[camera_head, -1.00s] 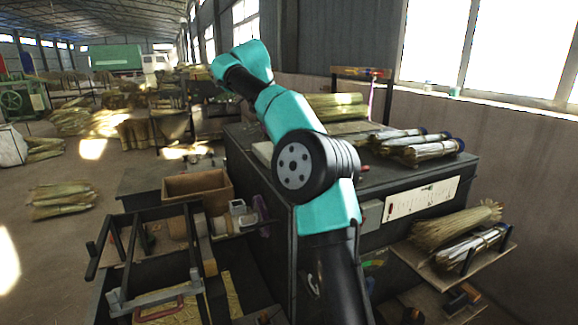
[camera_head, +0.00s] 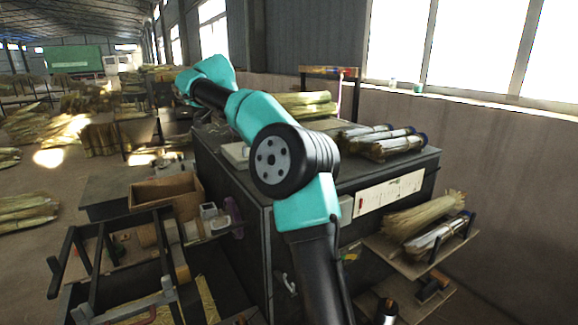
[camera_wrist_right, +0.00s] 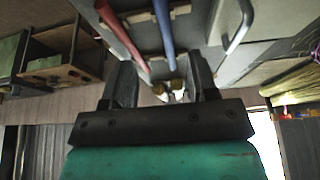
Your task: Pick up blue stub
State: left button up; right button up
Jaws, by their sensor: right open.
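In the right wrist view, a blue rod (camera_wrist_right: 164,28) runs beside a red rod (camera_wrist_right: 122,30) beyond my right gripper (camera_wrist_right: 161,88). I cannot tell whether the blue rod is the blue stub. My right gripper is open, its two dark fingers apart, with nothing clearly held between them. In the head view, my teal and black arm reaches up and to the left over the dark cabinet's left side; its gripper end is not clear there. Bundles with blue ends (camera_head: 385,140) lie on the cabinet top. My left gripper is not in view.
The dark cabinet (camera_head: 232,200) fills the middle. A wooden box (camera_head: 165,192) and a black metal frame (camera_head: 92,255) stand to its left. A shelf (camera_head: 398,262) with straw bundles juts out at the right. Open floor (camera_head: 80,180) lies at the far left.

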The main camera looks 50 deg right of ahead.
jog(key=x, duration=0.7)
jog(key=shift+d+f, duration=0.1)
jog(key=shift+f, duration=0.2)
jog(key=shift+f, duration=0.1)
jog(key=shift+x, duration=2.5)
jog(key=shift+w, duration=0.1)
jog(key=shift+c, duration=0.3)
grip_shut()
